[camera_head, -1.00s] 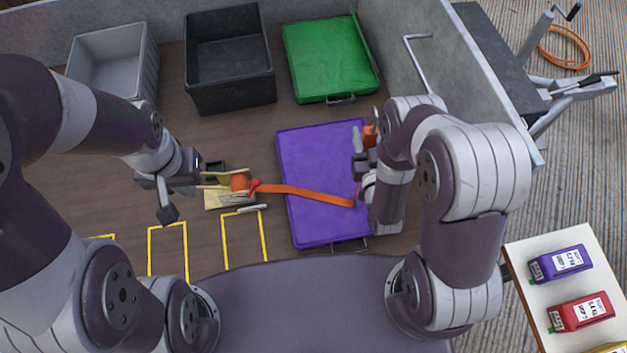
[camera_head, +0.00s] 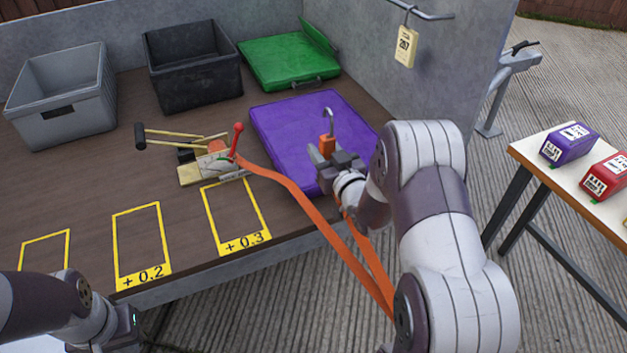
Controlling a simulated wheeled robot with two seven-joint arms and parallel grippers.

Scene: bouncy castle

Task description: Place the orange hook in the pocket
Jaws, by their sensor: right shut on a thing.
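My right gripper (camera_head: 328,165) is shut on the orange hook (camera_head: 327,143), an orange block with a curved metal hook pointing up. It holds the hook over the purple case (camera_head: 280,125). An orange strap (camera_head: 297,195) runs from a device with a red-knobbed lever (camera_head: 214,160) over the deck's front edge, and a second length hangs below the gripper. My left arm shows at the bottom left, but its fingers are outside the picture. I cannot make out a pocket.
A grey bin (camera_head: 65,100), a black bin (camera_head: 195,65) and a green case (camera_head: 290,58) stand along the back. Yellow outlined spaces (camera_head: 142,240) lie on the front deck. A tag (camera_head: 405,47) hangs from a rail. A side table (camera_head: 575,185) holds purple and red boxes.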

